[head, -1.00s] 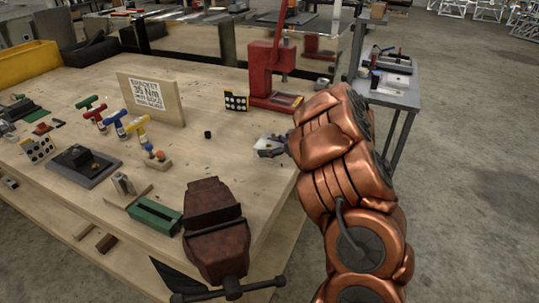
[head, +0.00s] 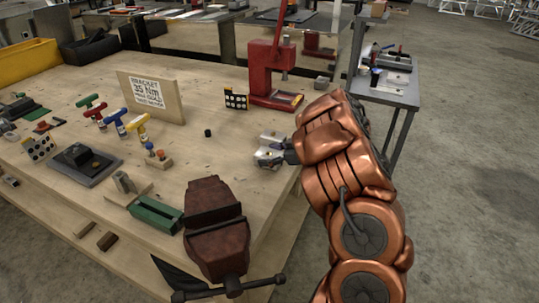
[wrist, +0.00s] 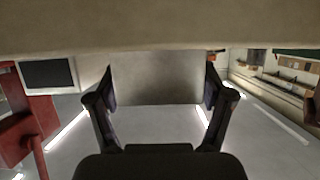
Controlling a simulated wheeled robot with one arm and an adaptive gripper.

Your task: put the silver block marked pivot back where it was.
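The silver block (wrist: 158,78) fills the gap between the two fingers of my gripper (wrist: 160,96) in the wrist view, with a finger against each side. In the head view, my gripper (head: 275,151) is low over the right edge of the wooden bench. Pale silver metal shows there around the fingertips, but block, fingers and anything beneath are hard to separate. The pivot mark is not readable. Whether the block touches the bench cannot be told.
A red press (head: 273,75) stands behind my gripper, with a dotted plate (head: 236,99) to its left. A brown vise (head: 215,225) is at the near edge. A small black cylinder (head: 208,133) stands left of my gripper, with bare wood around it.

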